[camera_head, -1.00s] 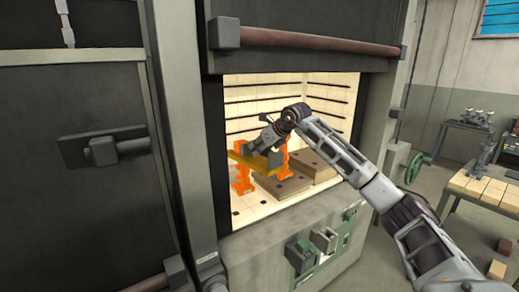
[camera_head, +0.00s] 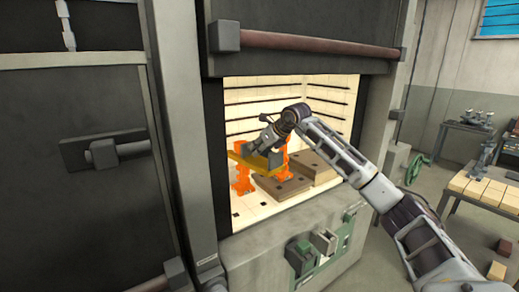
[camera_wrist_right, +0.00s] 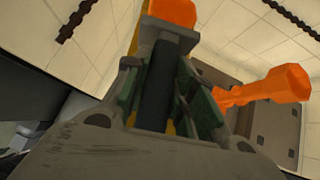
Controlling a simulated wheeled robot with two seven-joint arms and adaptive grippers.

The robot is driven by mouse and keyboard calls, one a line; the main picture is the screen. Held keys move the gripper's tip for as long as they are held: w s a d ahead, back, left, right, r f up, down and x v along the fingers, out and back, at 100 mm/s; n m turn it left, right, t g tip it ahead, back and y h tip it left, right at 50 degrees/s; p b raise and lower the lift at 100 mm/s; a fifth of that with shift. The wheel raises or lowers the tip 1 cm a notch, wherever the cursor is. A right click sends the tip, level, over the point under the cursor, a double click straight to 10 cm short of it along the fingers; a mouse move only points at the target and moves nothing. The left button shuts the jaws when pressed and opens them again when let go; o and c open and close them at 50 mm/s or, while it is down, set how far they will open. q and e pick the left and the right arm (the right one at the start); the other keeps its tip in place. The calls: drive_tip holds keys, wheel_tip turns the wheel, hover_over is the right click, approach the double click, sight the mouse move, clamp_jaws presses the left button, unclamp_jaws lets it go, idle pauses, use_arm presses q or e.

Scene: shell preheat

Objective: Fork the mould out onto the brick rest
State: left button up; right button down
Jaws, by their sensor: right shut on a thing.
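My right gripper (camera_head: 270,147) is inside the open furnace, above its floor. It is shut on a dark bar (camera_wrist_right: 158,88), seen between its fingers in the right wrist view. A yellow piece (camera_head: 246,157), perhaps part of the fork, shows just under the gripper. Orange flared pieces stand beside it, one at the left (camera_head: 243,180) and one at the right (camera_head: 284,156); I cannot tell whether they belong to the mould. An orange bar (camera_wrist_right: 264,90) also shows in the wrist view. At right, a bench topped with pale bricks (camera_head: 485,191) may be the brick rest. My left gripper is out of view.
Brown slabs (camera_head: 283,187) lie on the furnace floor near the gripper. The raised door (camera_head: 300,30) hangs above, and the furnace side frame (camera_head: 182,130) stands at left. A green handwheel (camera_head: 416,167) sticks out at right. Loose blocks (camera_head: 497,270) lie on the floor.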

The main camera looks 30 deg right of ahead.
drive_tip(key=shift+r+p, duration=0.95)
drive_tip(key=shift+r, duration=0.85)
drive_tip(key=shift+s, duration=0.1)
